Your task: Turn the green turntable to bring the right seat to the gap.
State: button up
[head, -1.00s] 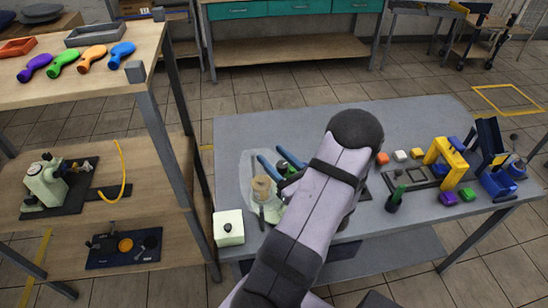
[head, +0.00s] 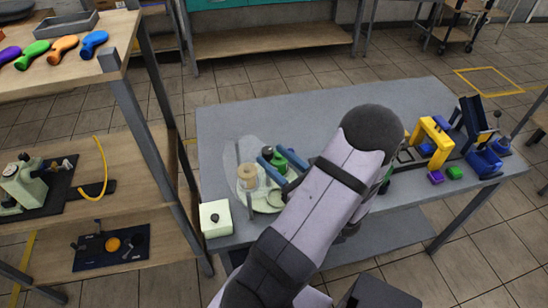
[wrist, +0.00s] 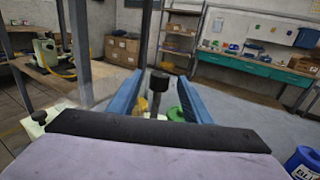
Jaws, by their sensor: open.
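The green turntable (head: 247,201) is a pale green, see-through-looking plate at the table's left end in the head view. A tan round block (head: 247,176) stands on its left part. A green piece (head: 280,163) lies between the blue fingers of my gripper (head: 268,154); it also shows beside the right finger in the wrist view (wrist: 176,114). My gripper is open. In the wrist view a black knob on a post (wrist: 160,84) stands between the open fingers, with no visible grip on it. My arm hides the turntable's right side, and I cannot make out the gap.
A cream box with a black knob (head: 215,218) stands at the table's front left corner. A yellow arch (head: 431,143) and a blue stand (head: 484,163) are at the right. A shelf (head: 120,180) stands left of the table. The table's back middle is clear.

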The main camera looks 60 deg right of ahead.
jog(key=shift+w+d+f+n+t+y+b, duration=0.15)
jog(key=shift+d+n+t+y+b, duration=0.15)
jog(key=shift+n+y+b, duration=0.4)
jog(key=n+y+b, duration=0.1)
jog(key=y, duration=0.1)
jog(key=n+y+b, duration=0.2)
jog(key=y, duration=0.1)
jog(key=shift+s+d+y, duration=0.25)
jog(key=shift+d+y, duration=0.05)
jog(key=shift+d, duration=0.05)
jog(key=shift+w+a+p, duration=0.15)
jog(key=shift+w+p, duration=0.35)
jog(key=shift+w, duration=1.35)
jog(key=shift+w+a+p, duration=0.1)
jog(key=shift+w+p, duration=0.4)
jog(key=shift+w, duration=1.3)
